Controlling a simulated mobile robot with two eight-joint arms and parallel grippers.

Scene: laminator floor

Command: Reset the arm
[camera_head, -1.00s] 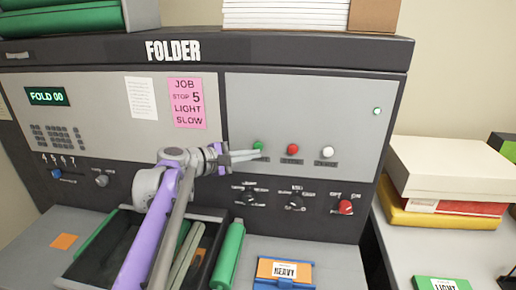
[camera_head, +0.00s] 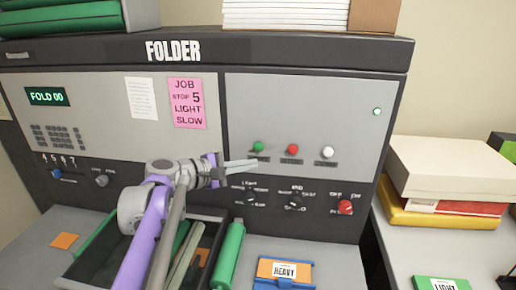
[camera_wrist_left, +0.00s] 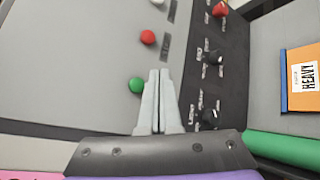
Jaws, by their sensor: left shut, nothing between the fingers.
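My left arm comes up from the bottom of the head view, and its left gripper (camera_head: 241,166) is in front of the folder's control panel (camera_head: 300,110). The gripper is shut and empty, its fingertips pointing right, a little below the green button (camera_head: 258,147). In the left wrist view the closed fingers (camera_wrist_left: 159,75) lie between the green button (camera_wrist_left: 136,85) and the row of black knobs (camera_wrist_left: 209,117). The red button (camera_head: 292,149) and white button (camera_head: 327,152) are to the right. My right gripper is not in view.
Below the panel are a dark tray (camera_head: 82,268) with green rolls, an orange HEAVY card (camera_head: 284,270) on a blue holder and a red knob (camera_head: 345,207). A side table holds stacked boxes (camera_head: 450,170) and a green LIGHT card (camera_head: 440,284).

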